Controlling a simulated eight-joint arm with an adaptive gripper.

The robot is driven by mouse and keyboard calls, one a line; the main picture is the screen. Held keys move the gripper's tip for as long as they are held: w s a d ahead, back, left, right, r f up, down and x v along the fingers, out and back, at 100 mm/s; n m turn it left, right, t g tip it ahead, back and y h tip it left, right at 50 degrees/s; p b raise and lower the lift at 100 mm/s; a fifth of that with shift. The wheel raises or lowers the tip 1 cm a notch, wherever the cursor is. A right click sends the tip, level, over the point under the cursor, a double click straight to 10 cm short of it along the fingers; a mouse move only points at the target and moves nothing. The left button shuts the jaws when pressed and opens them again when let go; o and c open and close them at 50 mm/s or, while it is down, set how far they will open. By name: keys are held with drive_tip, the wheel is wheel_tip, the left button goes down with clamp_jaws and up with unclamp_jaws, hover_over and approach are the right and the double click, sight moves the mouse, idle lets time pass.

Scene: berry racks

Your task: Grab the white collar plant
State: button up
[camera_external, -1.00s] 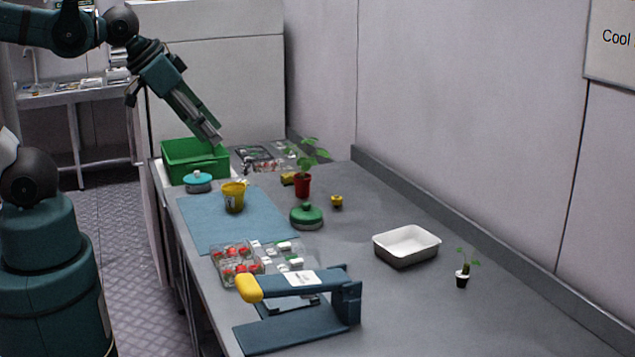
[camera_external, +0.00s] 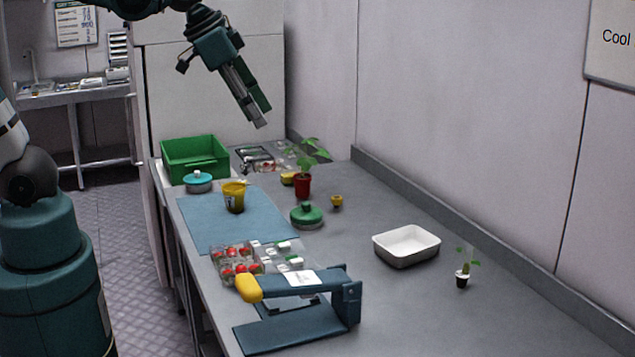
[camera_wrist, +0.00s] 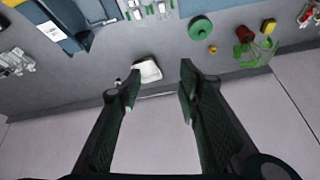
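The small plant (camera_external: 463,278) with a white collar around its dark pot stands upright at the right of the table in the outside view, right of the white tray. In the wrist view, a small pale spot by the left finger may be it, but I cannot tell. My gripper (camera_external: 262,122) is raised above the far end of the table, far from this plant. In the wrist view my gripper (camera_wrist: 160,82) is open, its two dark fingers apart with nothing between them.
A white tray (camera_external: 385,255) stands left of the plant. A blue sealer (camera_external: 300,338) with a yellow handle is at the near left. A red-potted plant (camera_external: 303,187), green lidded bowl (camera_external: 306,218), strawberry boxes (camera_external: 240,262) and green crate (camera_external: 196,172) stand farther back. The back wall borders the table.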

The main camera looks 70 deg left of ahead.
drive_tip(key=w+d+m+g, duration=0.1)
drive_tip(key=w+d+m, duration=0.3)
drive_tip(key=w, duration=0.7)
drive_tip(key=m+g+p, duration=0.1)
drive_tip(key=m+g, duration=0.3)
drive_tip(key=m, duration=0.4)
hover_over(463, 274)
drive_tip(key=f, duration=2.5)
drive_tip(key=shift+s+a+f, duration=0.1)
drive_tip(key=shift+s+a, duration=0.15)
drive_tip(key=shift+a, duration=0.15)
drive_tip(key=shift+w+d+f+g, duration=0.1)
drive_tip(key=shift+d+f+g, duration=0.2)
drive_tip(key=shift+f, duration=0.25)
drive_tip(key=shift+f, duration=1.25)
drive_tip(key=shift+f, duration=0.1)
drive_tip(key=shift+w+f+p, duration=0.15)
drive_tip(key=shift+f+p, duration=0.25)
drive_tip(key=shift+f, duration=2.15)
